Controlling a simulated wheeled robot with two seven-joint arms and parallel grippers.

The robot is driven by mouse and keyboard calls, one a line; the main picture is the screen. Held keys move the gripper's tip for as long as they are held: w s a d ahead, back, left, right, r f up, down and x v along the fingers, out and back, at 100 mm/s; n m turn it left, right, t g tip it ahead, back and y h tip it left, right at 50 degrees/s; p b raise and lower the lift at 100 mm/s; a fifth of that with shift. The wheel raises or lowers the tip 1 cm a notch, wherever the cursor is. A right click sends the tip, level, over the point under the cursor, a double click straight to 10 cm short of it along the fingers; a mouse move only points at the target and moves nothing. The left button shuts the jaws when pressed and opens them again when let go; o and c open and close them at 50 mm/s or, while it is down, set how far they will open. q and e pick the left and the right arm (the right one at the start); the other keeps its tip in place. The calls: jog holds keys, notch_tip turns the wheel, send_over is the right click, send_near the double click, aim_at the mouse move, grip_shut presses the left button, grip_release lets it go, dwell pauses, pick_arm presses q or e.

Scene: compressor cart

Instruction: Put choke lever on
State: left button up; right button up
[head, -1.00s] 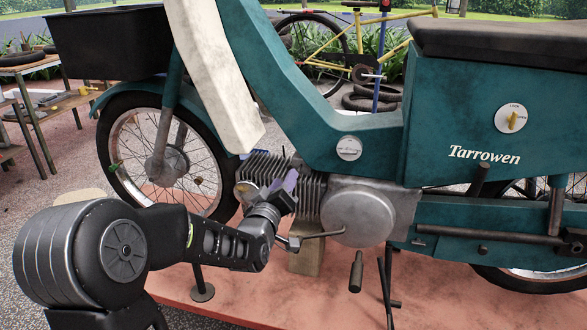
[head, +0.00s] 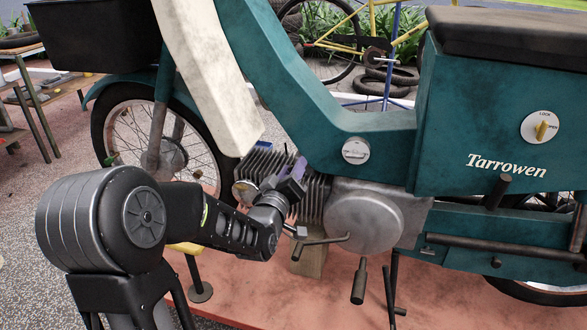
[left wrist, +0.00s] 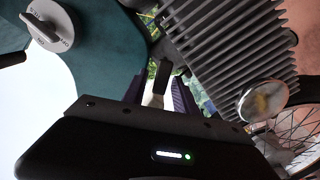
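My left gripper (head: 297,172) is at the upper side of the finned engine, below the teal frame. In the left wrist view its two purple-grey fingers (left wrist: 158,92) stand apart. A small dark lever with a pale tip (left wrist: 160,78), which looks like the choke lever, shows between them, with narrow gaps visible on both sides. I cannot tell whether either finger touches it. In the head view this lever is hidden behind the gripper. The right gripper is not in view.
Cooling fins (left wrist: 225,45) lie close to the fingers, with a round metal cap (left wrist: 263,101) beside them. A grey dial (head: 355,151) sits on the teal frame, also in the left wrist view (left wrist: 50,25). A lock dial (head: 541,127) is farther right. A pale leg shield (head: 208,75) stands left.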

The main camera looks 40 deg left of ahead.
pick_arm(q)
grip_shut()
dwell(0.4)
jog(key=shift+d+r+m, duration=0.1)
jog(key=shift+d+m, duration=0.05)
jog(key=shift+m, duration=0.95)
jog(key=shift+w, duration=0.1)
jog(key=shift+o, duration=0.7)
grip_release()
